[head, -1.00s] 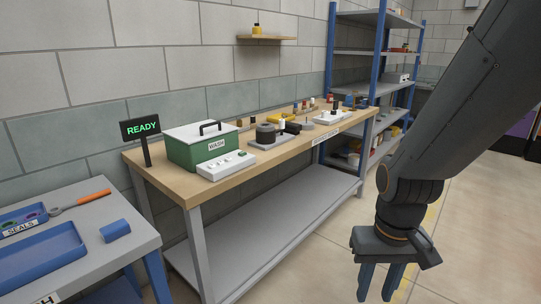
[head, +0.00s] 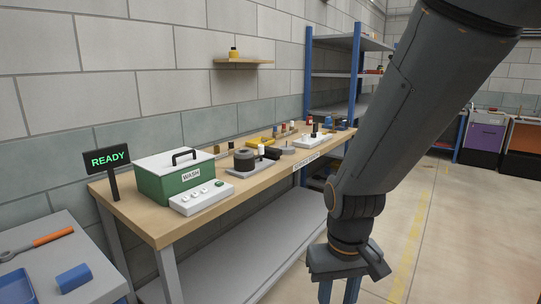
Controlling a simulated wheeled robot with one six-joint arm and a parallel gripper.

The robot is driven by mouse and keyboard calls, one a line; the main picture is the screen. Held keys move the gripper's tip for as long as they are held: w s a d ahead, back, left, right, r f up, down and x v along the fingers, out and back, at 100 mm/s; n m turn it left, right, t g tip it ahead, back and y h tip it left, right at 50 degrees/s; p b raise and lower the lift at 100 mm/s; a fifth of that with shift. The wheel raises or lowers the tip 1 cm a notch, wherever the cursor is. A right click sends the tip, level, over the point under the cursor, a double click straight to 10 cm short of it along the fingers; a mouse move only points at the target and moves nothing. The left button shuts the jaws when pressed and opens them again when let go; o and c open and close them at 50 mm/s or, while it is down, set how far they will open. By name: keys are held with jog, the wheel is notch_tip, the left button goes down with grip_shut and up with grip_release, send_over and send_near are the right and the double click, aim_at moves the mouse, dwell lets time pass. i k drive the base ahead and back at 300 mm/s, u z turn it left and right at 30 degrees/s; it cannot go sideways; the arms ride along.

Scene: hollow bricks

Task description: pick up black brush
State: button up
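I cannot surely pick out the black brush. Several small dark items stand on the wooden workbench (head: 225,208), among them a low dark item (head: 289,151) right of a black round part (head: 244,159) on a grey plate. They are too small to tell apart. My gripper (head: 339,291) hangs in front of the bench at the lower right, fingers pointing down and apart, with nothing seen between them. Its fingertips are at the frame's bottom edge.
A green WASH box (head: 168,188) with a black handle and a white control box (head: 200,198) stand on the bench's near end, beside a READY sign (head: 108,159). Open floor lies right.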

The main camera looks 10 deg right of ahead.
aim_at(270, 153)
jog(key=z, duration=0.4)
jog(key=k, duration=1.05)
jog(key=z, duration=0.95)
jog(key=i, duration=1.7)
jog(key=u, duration=0.45)
jog(key=i, duration=1.25)
jog(key=u, duration=1.5)
jog(key=i, duration=0.85)
jog(key=u, duration=0.9)
